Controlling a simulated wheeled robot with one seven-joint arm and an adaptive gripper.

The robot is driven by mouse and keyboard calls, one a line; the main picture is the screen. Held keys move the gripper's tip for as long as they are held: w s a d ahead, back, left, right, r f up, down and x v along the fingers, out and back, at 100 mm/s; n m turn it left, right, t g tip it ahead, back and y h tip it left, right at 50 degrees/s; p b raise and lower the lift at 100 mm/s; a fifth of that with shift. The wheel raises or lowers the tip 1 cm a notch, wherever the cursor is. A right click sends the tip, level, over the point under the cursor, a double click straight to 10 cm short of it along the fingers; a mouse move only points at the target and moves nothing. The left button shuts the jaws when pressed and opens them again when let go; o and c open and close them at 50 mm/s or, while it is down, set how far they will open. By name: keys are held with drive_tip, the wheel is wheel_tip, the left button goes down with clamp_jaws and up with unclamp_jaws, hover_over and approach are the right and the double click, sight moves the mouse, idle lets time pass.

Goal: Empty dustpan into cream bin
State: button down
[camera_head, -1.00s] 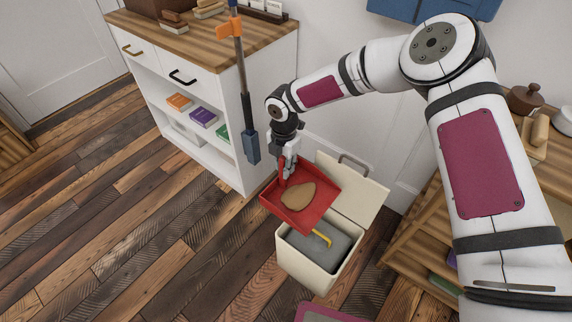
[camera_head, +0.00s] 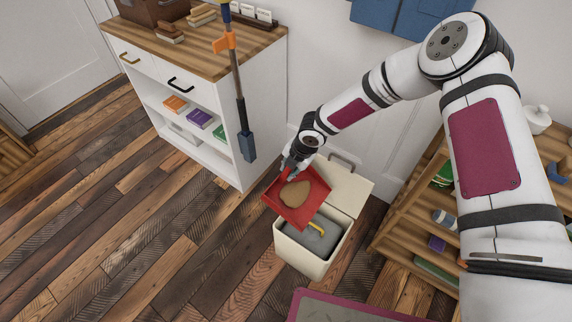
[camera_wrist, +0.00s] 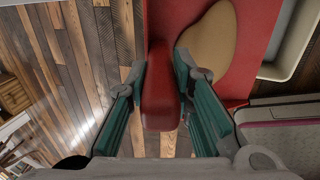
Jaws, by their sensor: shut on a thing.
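My gripper (camera_head: 290,167) is shut on the handle of a red dustpan (camera_head: 318,182). The red handle shows between the two fingers in the wrist view (camera_wrist: 161,85). A flat tan pile (camera_head: 295,193) lies on the pan; it also shows in the wrist view (camera_wrist: 208,42). The pan is over the cream bin (camera_head: 303,262), toward its back left, and tilts somewhat. The bin's lid (camera_head: 345,189) stands open behind it. Inside the bin are a grey mass (camera_head: 312,243) and a yellow curved item (camera_head: 317,228). The pan hides part of the opening.
A white cabinet (camera_head: 215,165) with a wooden top stands at the left. A blue-ended pole (camera_head: 246,145) hangs at its side. A wooden shelf unit (camera_head: 410,220) is at the right. The plank floor (camera_head: 130,225) at the left is clear.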

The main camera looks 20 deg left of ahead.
drive_tip(key=shift+f+b, duration=0.25)
drive_tip(key=shift+b, duration=0.15)
drive_tip(key=shift+d+b, duration=0.15)
drive_tip(key=shift+b, duration=0.15)
drive_tip(key=shift+d+r+y+b, duration=0.35)
drive_tip(key=shift+y+b, duration=0.05)
drive_tip(key=shift+b, duration=0.25)
drive_tip(key=shift+d+b, duration=0.2)
drive_tip(key=shift+b, duration=0.75)
drive_tip(key=b, duration=0.3)
drive_tip(key=shift+s+d+r+t+y, duration=0.2)
drive_tip(key=shift+d+t+y, duration=0.1)
drive_tip(key=shift+y, duration=0.1)
drive_tip(key=s+d+t+y+b, duration=0.2)
drive_tip(key=s+d+y+b, duration=0.2)
drive_tip(key=d+b, duration=0.6)
drive_tip(key=shift+d+f+y+b, duration=0.2)
drive_tip(key=shift+y+b, duration=1.1)
drive_tip(key=shift+b, duration=3.05)
drive_tip(key=shift+r, duration=0.1)
